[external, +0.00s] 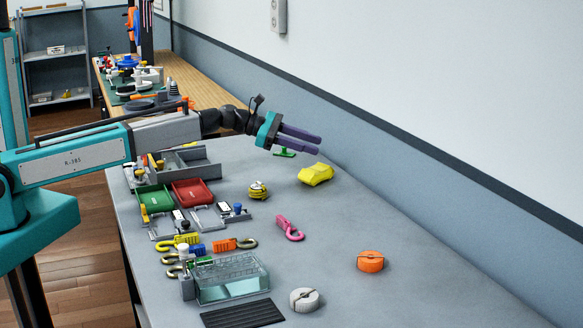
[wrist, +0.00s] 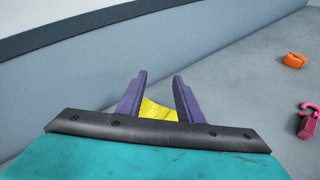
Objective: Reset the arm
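My gripper (external: 300,138) is stretched out over the grey table, near the wall. It has a teal palm and two purple fingers. In the wrist view the fingers of my gripper (wrist: 158,85) stand apart with a gap between them, and nothing is held. A yellow crumpled-looking object (external: 316,174) lies on the table below and in front of the fingers. The yellow object (wrist: 156,110) shows through the gap in the wrist view, partly hidden by the palm edge. A small green item (external: 284,152) lies on the table under the fingers.
The wall (external: 450,175) runs along the table's right side.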

